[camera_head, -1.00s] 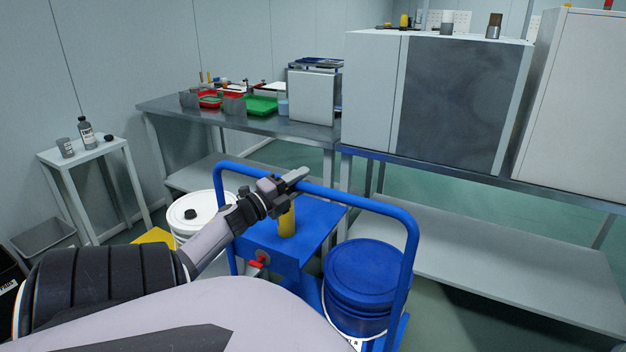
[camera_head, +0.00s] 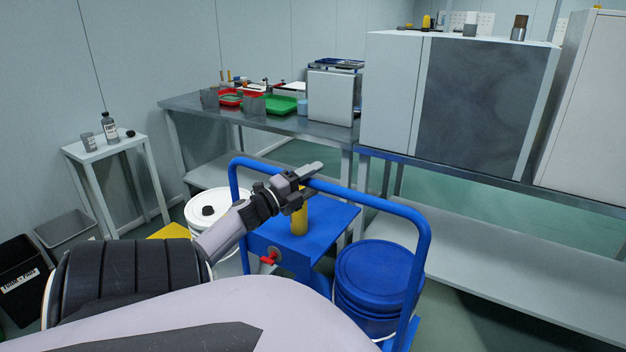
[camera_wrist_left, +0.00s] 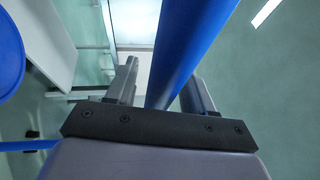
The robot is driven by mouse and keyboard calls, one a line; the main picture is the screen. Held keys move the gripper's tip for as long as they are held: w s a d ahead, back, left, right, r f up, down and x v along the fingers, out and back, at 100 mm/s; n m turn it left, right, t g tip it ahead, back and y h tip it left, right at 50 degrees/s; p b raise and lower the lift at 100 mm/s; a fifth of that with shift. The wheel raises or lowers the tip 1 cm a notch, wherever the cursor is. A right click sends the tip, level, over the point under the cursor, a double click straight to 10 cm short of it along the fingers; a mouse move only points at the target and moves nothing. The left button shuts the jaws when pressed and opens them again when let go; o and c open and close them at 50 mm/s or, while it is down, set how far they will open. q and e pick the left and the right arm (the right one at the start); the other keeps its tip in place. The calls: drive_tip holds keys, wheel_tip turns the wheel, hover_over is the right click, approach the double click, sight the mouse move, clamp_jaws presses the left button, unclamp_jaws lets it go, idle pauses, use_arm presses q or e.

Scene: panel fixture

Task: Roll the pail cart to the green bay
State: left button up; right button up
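The blue pail cart stands in front of me in the head view, with a tubular push handle (camera_head: 385,205), a blue box-like top (camera_head: 335,222), and a lidded blue pail (camera_head: 372,270) at its right. A white pail (camera_head: 212,210) shows at its left, partly behind my arm. My left gripper (camera_head: 312,180) is at the handle's top bar. In the left wrist view the blue bar (camera_wrist_left: 190,45) runs between its fingers (camera_wrist_left: 160,90), which look closed on it. My right gripper is not in view. No clearly marked green bay shows.
A steel bench (camera_head: 280,122) and large grey cabinet (camera_head: 480,105) stand beyond the cart. A small white stand (camera_head: 105,150), grey bin (camera_head: 68,232) and black bin (camera_head: 22,280) are at left. A low shelf (camera_head: 530,280) lies right. A yellow patch (camera_head: 168,232) shows left of the cart.

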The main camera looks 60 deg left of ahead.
sight(303, 185)
use_arm(q)
drive_tip(key=shift+s+f, duration=0.1)
drive_tip(key=shift+s, duration=0.05)
drive_tip(key=v, duration=0.5)
drive_tip(key=shift+s+d, duration=0.1)
drive_tip(key=shift+s, duration=0.1)
drive_tip(key=shift+s+d+f, duration=0.1)
drive_tip(key=shift+s, duration=0.6)
